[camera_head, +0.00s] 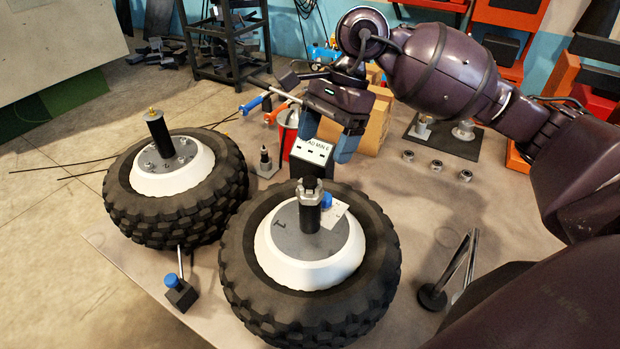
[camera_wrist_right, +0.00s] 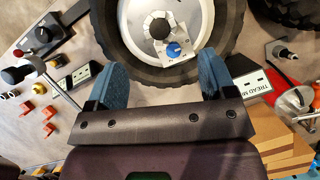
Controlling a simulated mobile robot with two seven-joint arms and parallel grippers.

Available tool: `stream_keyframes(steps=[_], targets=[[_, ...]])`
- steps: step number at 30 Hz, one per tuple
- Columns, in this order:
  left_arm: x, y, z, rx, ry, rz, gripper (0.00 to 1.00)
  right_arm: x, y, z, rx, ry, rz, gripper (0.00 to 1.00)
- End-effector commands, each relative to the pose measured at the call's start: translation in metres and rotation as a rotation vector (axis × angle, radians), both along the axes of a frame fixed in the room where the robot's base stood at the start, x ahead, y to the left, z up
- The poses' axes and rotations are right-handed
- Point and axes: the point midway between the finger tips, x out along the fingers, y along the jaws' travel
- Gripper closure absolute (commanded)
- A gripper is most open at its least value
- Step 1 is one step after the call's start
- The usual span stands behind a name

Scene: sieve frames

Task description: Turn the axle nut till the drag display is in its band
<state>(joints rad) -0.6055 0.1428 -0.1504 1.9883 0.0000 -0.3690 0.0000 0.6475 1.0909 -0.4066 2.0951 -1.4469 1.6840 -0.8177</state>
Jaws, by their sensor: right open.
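The near wheel (camera_head: 262,262) lies flat on the table, with a white hub and a dark axle post standing in its middle. A grey metal axle nut (camera_head: 310,188) sits around the post near its top. In the right wrist view the nut (camera_wrist_right: 158,24) shows from above, beside a blue knob (camera_wrist_right: 173,50) on a pale tag. My right gripper (camera_head: 328,138) is open and empty, above and behind the near wheel. Its blue fingers also show apart in the right wrist view (camera_wrist_right: 162,70), short of the nut. I cannot make out a drag display reading. My left gripper is out of view.
A second wheel (camera_head: 118,215) lies at the left. A box lettered "AD MIN 6" (camera_head: 312,158) stands behind the near wheel. A blue-capped block (camera_head: 181,293) stands at the front left. Several small metal rings (camera_head: 436,167) lie at the right.

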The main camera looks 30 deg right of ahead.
Motion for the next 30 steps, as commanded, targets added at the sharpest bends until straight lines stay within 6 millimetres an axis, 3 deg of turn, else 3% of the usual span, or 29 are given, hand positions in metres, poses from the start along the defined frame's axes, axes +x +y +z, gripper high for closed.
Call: stream_keyframes(steps=[9,15,30], targets=[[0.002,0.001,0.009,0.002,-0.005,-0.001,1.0,-0.006,0.021,-0.05,0.003,0.005,0.002,0.23],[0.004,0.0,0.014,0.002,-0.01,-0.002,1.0,-0.008,0.03,-0.073,0.002,0.002,0.001,0.23],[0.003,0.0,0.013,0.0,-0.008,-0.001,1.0,-0.008,0.034,-0.084,0.001,0.0,0.0,0.26]])
